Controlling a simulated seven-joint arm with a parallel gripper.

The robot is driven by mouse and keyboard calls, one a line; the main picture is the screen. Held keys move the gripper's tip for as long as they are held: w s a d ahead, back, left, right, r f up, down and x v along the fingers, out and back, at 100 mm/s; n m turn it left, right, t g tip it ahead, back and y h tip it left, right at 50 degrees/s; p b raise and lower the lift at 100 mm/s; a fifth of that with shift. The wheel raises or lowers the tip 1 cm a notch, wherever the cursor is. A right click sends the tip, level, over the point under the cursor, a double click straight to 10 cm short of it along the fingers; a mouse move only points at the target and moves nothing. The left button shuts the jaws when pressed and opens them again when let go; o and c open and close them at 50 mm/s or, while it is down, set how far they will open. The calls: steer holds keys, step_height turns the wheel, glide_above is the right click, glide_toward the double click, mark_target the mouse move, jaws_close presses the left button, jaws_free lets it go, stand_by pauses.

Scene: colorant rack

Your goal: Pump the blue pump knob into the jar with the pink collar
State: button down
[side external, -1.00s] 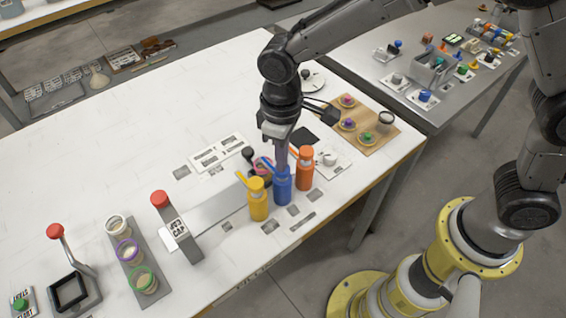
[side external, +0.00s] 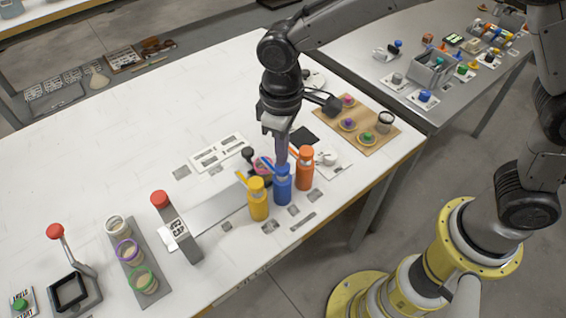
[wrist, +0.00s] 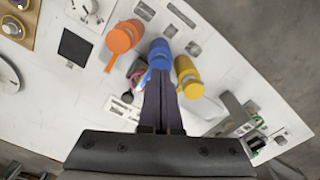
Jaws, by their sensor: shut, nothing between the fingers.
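The blue pump bottle (side external: 283,188) stands upright between the yellow and orange ones. It also shows in the wrist view (wrist: 160,50), just beyond my fingertips. My gripper (side external: 282,164) points down with its fingers shut and empty, its tips at the top of the blue pump knob. I cannot tell whether they touch it. The jar with the pink collar (side external: 263,164) sits behind the blue bottle, near its spout, and is mostly hidden. A sliver of pink shows beside my fingers in the wrist view (wrist: 136,83).
The yellow bottle (side external: 258,203) and orange bottle (side external: 304,172) stand close on either side. Jars with white, purple and green collars stand on a grey strip (side external: 143,264) at left. A red-knobbed device (side external: 176,226) stands left of the bottles. A wooden board (side external: 377,128) lies at right.

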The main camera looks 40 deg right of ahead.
steer(key=shift+f, duration=0.1)
steer(key=shift+f, duration=1.3)
steer(key=shift+r, duration=1.4)
steer(key=shift+r, duration=2.05)
